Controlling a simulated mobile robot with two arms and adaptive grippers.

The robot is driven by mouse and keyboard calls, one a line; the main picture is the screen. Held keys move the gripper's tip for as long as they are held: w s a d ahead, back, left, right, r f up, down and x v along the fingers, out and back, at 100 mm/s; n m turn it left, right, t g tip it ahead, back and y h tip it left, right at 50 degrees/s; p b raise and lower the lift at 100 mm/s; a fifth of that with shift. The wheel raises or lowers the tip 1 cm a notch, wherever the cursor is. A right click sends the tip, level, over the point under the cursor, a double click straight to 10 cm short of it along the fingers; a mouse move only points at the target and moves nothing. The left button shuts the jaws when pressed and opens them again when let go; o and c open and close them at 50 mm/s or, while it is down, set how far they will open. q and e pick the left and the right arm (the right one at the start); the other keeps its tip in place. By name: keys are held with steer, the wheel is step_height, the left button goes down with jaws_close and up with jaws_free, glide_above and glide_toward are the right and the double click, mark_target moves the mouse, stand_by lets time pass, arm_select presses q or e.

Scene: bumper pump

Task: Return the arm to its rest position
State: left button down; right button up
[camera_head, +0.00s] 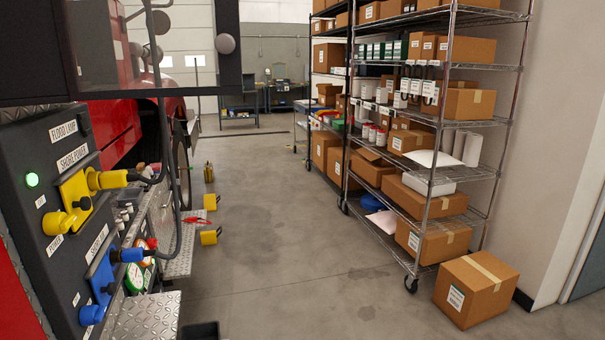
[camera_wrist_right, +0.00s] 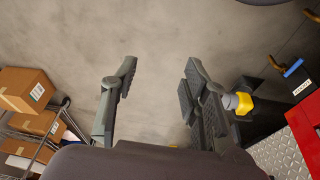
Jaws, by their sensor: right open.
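My right gripper (camera_wrist_right: 160,88) shows in the right wrist view with its two fingers spread apart. The space between the fingers is empty, with bare floor behind. A grey and yellow part (camera_wrist_right: 240,102) shows just right of the right finger in the picture; I cannot tell whether they touch. Neither of my arms shows clearly in the head view, and my left gripper is in no view.
A dark panel (camera_head: 30,137) at left has a lit green lamp (camera_head: 32,180), a yellow plug (camera_head: 108,180) and a blue plug (camera_head: 128,255). A wire shelf (camera_head: 480,122) with boxes stands right; a cardboard box (camera_head: 476,290) sits on the floor. The middle aisle is clear.

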steer(key=s+f+g, duration=0.1)
steer(key=s+f, duration=0.1)
steer(key=f, duration=0.8)
steer(key=s+f, duration=0.2)
steer(key=f, duration=0.9)
steer(key=s+d+f+g, duration=0.1)
steer(key=s+d+f, duration=0.2)
steer(key=s+f, duration=1)
steer(key=s, duration=0.3)
steer(key=shift+d, duration=0.1)
